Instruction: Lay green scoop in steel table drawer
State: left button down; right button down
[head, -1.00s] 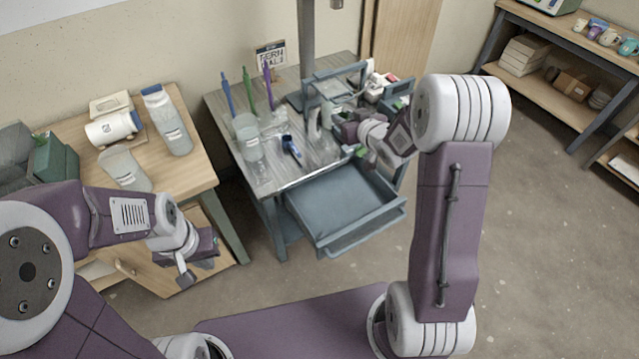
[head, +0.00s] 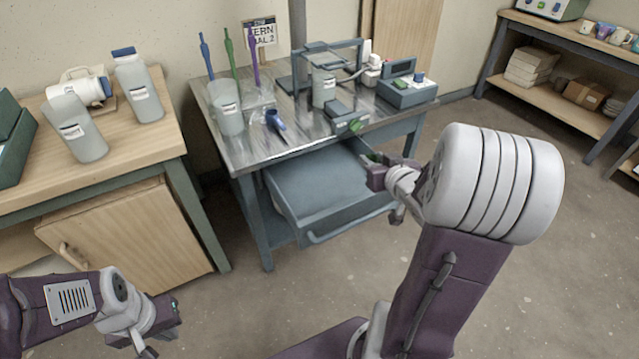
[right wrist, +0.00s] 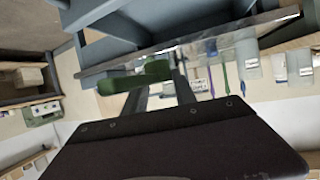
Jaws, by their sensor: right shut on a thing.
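The steel table (head: 285,140) stands ahead with its drawer (head: 320,187) pulled open; the part of the drawer that shows looks empty. My right gripper (head: 374,170) is at the drawer's right side, shut on the green scoop (head: 371,157). In the head view only a small green part of the scoop shows. In the right wrist view the green scoop (right wrist: 150,76) shows at my fingers (right wrist: 163,92), apparently near the table edge. I cannot tell its height over the drawer. My left gripper (head: 158,325) is low at the lower left, open and empty, away from the table.
On the steel table are a jug (head: 227,110), tall blue, green and purple tools, a blue-handled tool (head: 275,122), a clear container (head: 323,88) and a blue-grey device (head: 408,90). A wooden cabinet (head: 110,140) with bottles stands left. Shelves (head: 560,100) stand right.

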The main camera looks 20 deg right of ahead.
jog(key=w+a+f+b, duration=0.4)
jog(key=w+f+b, duration=0.6)
jog(key=w+f, duration=0.1)
jog(key=shift+f, duration=0.55)
jog(key=c, duration=1)
grip_release()
jog(key=shift+a, duration=0.1)
jog(key=shift+r, duration=0.1)
jog(key=v, duration=0.7)
jog(key=b+v, duration=0.1)
jog(key=v, duration=0.3)
jog(key=shift+w+r, duration=0.1)
jog(key=shift+r, duration=0.2)
jog(key=shift+b+v, duration=0.35)
jog(key=shift+v, duration=0.4)
